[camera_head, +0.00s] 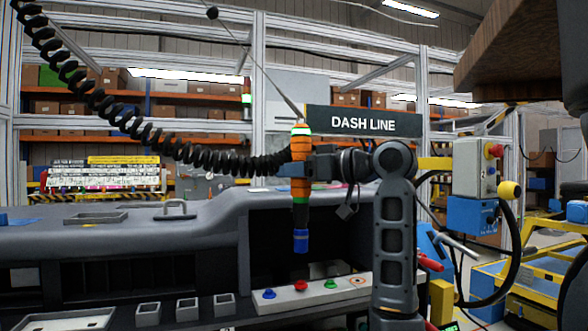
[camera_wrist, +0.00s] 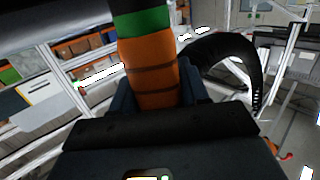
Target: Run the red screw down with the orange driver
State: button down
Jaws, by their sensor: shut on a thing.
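The orange driver (camera_head: 301,175) hangs upright in the head view, with green bands and a blue tip pointing down. My gripper (camera_head: 297,168) is shut around its orange body. In the wrist view the driver's orange grip (camera_wrist: 153,78) stands between my gripper's fingers (camera_wrist: 155,98). The red screw (camera_head: 300,285) stands on a pale strip (camera_head: 345,286) between a blue screw (camera_head: 269,294) and a green screw (camera_head: 331,284). The driver's blue tip is above the strip, apart from the red screw, and looks nearly in line with it sideways. Their difference in depth is unclear.
A black coiled hose (camera_head: 130,135) runs from the upper left to the driver, and a thin cable slopes to its top. The grey dashboard (camera_head: 120,237) spans the left. Small square trays (camera_head: 187,308) stand in front. A control box (camera_head: 474,167) stands at right.

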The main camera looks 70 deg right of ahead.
aim_at(295, 211)
jog(key=shift+f+b, duration=1.65)
jog(key=shift+f, duration=2.05)
dwell(0.5)
jog(key=shift+f+p, duration=0.35)
jog(key=shift+f, duration=0.25)
dwell(3.2)
